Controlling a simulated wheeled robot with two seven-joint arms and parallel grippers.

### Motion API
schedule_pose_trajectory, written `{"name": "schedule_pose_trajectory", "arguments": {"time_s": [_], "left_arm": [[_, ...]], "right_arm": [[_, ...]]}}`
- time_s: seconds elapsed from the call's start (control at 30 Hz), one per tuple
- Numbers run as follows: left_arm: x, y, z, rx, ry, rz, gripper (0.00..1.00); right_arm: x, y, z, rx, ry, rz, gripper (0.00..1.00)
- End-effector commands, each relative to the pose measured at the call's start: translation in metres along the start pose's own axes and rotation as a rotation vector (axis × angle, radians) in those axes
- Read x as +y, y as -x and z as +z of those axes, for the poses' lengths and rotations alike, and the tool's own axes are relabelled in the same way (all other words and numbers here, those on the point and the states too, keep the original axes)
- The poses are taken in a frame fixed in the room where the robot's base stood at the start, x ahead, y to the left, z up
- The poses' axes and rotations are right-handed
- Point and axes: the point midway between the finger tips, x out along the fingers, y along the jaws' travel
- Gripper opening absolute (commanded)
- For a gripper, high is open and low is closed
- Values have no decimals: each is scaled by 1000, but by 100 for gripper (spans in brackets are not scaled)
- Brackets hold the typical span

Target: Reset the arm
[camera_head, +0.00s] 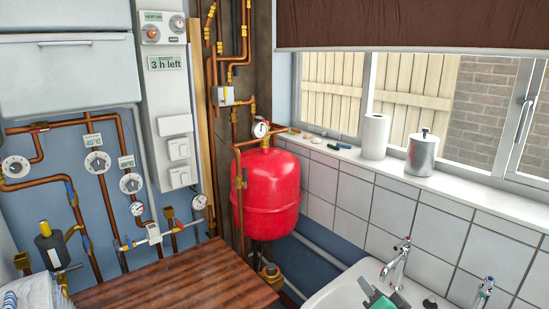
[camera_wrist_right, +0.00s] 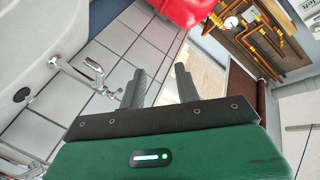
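My right gripper (camera_head: 385,297) shows at the bottom right of the head view as a small green and dark shape. It appears over the white sink (camera_head: 335,292), below the chrome tap (camera_head: 397,262). In the right wrist view, the same gripper (camera_wrist_right: 160,78) has its two dark fingers apart with nothing between them. Its green body has a lit indicator. The chrome tap also shows left of the fingers there (camera_wrist_right: 85,78). My left gripper is in neither view.
A red tank (camera_head: 268,192) hangs in the corner among copper pipes. A slatted wooden surface (camera_head: 180,283) lies at the lower left. A paper roll (camera_head: 375,137) and a metal canister (camera_head: 422,154) stand on the windowsill. A second tap (camera_head: 484,292) is at the right.

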Motion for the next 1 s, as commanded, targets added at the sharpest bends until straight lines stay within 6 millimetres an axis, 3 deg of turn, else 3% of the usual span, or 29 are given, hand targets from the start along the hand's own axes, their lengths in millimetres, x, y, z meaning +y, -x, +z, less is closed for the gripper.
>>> {"name": "schedule_pose_trajectory", "arguments": {"time_s": [0.03,0.1,0.2,0.33,0.5,0.83,1.0], "left_arm": [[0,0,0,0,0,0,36],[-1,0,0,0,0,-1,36],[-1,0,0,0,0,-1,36],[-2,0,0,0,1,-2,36],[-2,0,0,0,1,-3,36],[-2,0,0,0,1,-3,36],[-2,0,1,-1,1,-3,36]], "right_arm": [[16,18,28,-80,69,59,33],[34,45,62,-193,167,134,33],[59,88,105,-361,302,230,33],[84,148,147,-567,449,325,33],[102,210,178,-770,574,399,33],[116,304,205,-1064,719,473,33],[143,284,230,-1072,715,476,33]]}}
